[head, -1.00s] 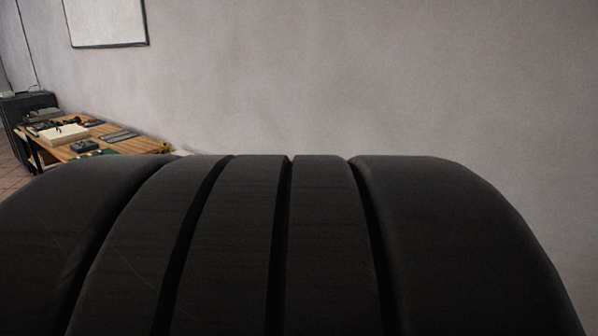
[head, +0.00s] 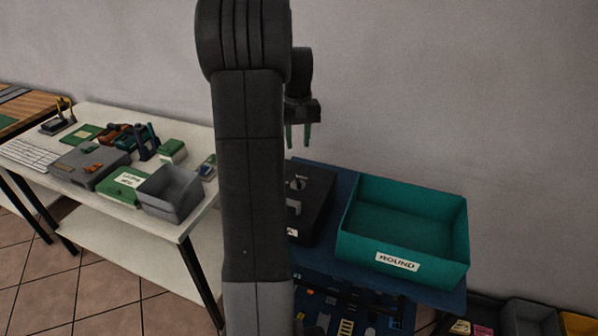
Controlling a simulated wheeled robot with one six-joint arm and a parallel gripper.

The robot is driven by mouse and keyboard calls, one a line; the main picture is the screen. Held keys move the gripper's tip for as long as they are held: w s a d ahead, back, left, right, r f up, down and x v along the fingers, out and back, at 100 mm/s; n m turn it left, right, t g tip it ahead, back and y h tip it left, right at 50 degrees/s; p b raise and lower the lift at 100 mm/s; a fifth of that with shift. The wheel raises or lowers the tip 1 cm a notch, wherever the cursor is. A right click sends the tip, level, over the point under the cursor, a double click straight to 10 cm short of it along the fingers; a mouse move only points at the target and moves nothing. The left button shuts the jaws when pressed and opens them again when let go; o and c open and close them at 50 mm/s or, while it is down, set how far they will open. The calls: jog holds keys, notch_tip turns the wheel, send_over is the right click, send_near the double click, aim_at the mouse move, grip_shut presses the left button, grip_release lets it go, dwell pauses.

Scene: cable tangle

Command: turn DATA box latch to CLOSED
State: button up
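A black box (head: 318,208) stands on the blue table, partly hidden behind my arm. Its white front label shows only a final "A"; the rest is covered. A round grey part shows on its top, and a light grey part (head: 293,206) lies lower at the arm's edge; I cannot tell which is the latch or how it is turned. My gripper (head: 298,142) hangs above the back of the black box, with two green fingers pointing down, apart and with nothing between them.
A teal bin (head: 463,234) labelled "ROUND" stands right of the black box on the blue table (head: 335,174). A white table (head: 150,224) at left holds a grey bin (head: 171,204), a keyboard and tools. The wall is behind.

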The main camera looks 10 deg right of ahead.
aim_at(298, 179)
notch_tip(298, 179, down, 13)
jog(key=shift+s+f+p, duration=0.1)
jog(key=shift+f+p, duration=0.1)
jog(key=shift+p, duration=0.5)
grip_shut()
